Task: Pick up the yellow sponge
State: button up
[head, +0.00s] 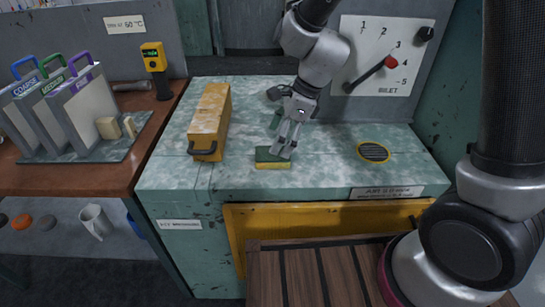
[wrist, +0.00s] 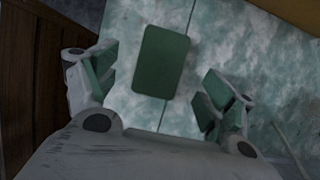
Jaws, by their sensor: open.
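The yellow sponge (head: 272,164) lies flat near the front edge of the mottled green-white counter. It has a dark green top and a yellow lower side; in the wrist view only its green top (wrist: 161,61) shows. My gripper (head: 284,150) is directly over the sponge, pointing down, with its fingertips close above or beside its right part in the head view. In the wrist view my gripper (wrist: 160,88) has its fingers spread, one on each side of the sponge with gaps between. Nothing is held. The exact height above the sponge is hard to tell.
A worn yellow box (head: 210,120) with a dark handle stands left of the sponge. A round yellow-rimmed grate (head: 374,152) lies to the right. A dial panel (head: 385,60) with a red-knobbed lever stands behind. The counter between sponge and grate is clear.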

aim_at(273, 157)
jog(key=x, duration=0.4)
jog(key=shift+w+d+f, duration=0.1)
jog(key=shift+f, duration=0.35)
jog(key=shift+f, duration=0.25)
jog(key=c, duration=0.8)
